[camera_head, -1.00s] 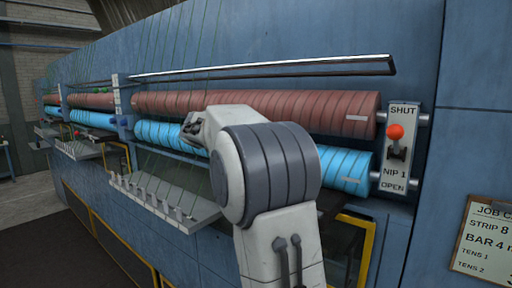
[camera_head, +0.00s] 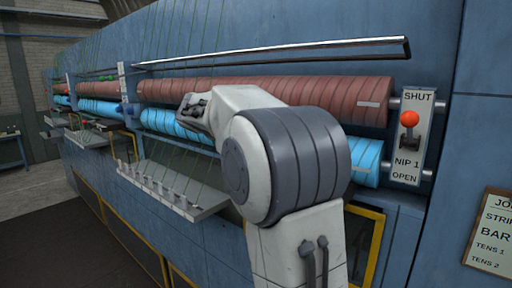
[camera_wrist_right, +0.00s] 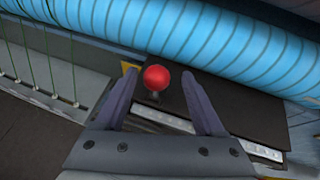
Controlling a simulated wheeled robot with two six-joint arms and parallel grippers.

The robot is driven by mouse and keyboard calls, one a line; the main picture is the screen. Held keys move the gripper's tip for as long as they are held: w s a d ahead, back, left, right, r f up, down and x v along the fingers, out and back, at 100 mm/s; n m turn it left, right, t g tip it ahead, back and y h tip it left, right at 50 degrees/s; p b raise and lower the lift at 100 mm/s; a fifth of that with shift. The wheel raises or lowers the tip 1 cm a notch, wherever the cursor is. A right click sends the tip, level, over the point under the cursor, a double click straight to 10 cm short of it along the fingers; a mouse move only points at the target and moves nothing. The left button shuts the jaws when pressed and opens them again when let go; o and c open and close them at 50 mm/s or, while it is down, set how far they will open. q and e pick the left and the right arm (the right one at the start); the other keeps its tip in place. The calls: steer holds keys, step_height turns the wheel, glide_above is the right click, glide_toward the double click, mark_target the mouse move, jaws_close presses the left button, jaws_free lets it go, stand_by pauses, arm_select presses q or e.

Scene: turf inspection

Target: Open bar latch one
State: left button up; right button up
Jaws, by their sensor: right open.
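In the right wrist view, a red ball knob (camera_wrist_right: 156,78) stands on a short stem over a dark plate (camera_wrist_right: 235,105), below a blue roller (camera_wrist_right: 200,40). No label shows there, so I cannot tell if it is bar latch one. My right gripper (camera_wrist_right: 160,75) is open, with one finger on each side of the knob in the picture; I see no contact. In the head view my right arm hides this gripper and the knob. My left gripper is not in view.
In the head view, the NIP 1 lever (camera_head: 409,119) has its red knob towards SHUT. Red-brown (camera_head: 280,98) and blue rollers (camera_head: 365,160) run along the blue machine. A grey tray (camera_head: 175,190) sticks out below. A job card (camera_head: 490,235) hangs at the right.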

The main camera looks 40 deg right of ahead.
steer(key=b+v, duration=0.1)
steer(key=v, duration=0.5)
steer(key=shift+r+b, duration=0.15)
steer(key=shift+b, duration=0.15)
steer(key=shift+s+a, duration=0.15)
